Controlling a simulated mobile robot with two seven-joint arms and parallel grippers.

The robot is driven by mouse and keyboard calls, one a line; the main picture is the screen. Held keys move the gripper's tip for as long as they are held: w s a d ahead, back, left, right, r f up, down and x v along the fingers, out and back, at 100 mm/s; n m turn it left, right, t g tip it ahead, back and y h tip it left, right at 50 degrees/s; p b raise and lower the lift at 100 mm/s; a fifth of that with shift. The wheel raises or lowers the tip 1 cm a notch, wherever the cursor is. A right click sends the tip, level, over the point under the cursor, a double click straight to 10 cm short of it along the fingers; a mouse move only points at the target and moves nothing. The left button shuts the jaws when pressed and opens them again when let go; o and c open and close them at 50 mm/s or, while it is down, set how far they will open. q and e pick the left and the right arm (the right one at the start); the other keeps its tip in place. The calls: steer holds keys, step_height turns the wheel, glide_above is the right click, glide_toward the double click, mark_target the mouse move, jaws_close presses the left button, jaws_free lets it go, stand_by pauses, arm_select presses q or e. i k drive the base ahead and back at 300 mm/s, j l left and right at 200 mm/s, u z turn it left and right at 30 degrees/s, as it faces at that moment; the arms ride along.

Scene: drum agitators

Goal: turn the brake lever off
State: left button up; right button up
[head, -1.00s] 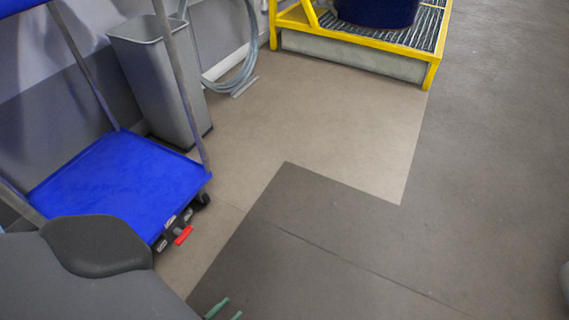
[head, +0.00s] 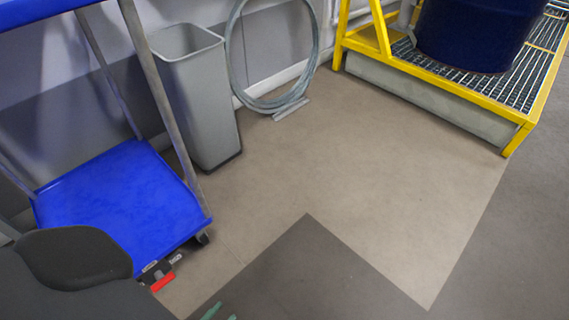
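The red brake lever (head: 162,282) sits low at the near right corner of a blue cart (head: 125,203), beside a black and white bracket. A caster shows just right of it under the cart's edge. My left gripper (head: 221,314) shows only as two green fingertips at the bottom edge. My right gripper is out of view.
A grey bin (head: 197,95) stands behind the cart by the wall, next to a coiled hose (head: 232,62). A yellow platform (head: 515,138) with a grating holds a dark blue drum (head: 470,35) at the upper right. The floor in the middle is clear.

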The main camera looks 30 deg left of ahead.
mark_target(162, 280)
steer(key=i+u, duration=0.2)
steer(key=u, duration=0.2)
steer(key=i+l+u, duration=0.15)
steer(key=u, duration=0.25)
steer(key=i+l+u, duration=0.2)
steer(key=u, duration=0.2)
steer(key=i+l+u, duration=0.15)
steer(key=u, duration=0.25)
steer(key=i+l+u, duration=0.1)
steer(key=l+u, duration=0.35)
steer(key=i+l+u, duration=0.2)
steer(key=l+u, duration=0.15)
steer(key=i+l+u, duration=0.2)
steer(key=l+u, duration=0.15)
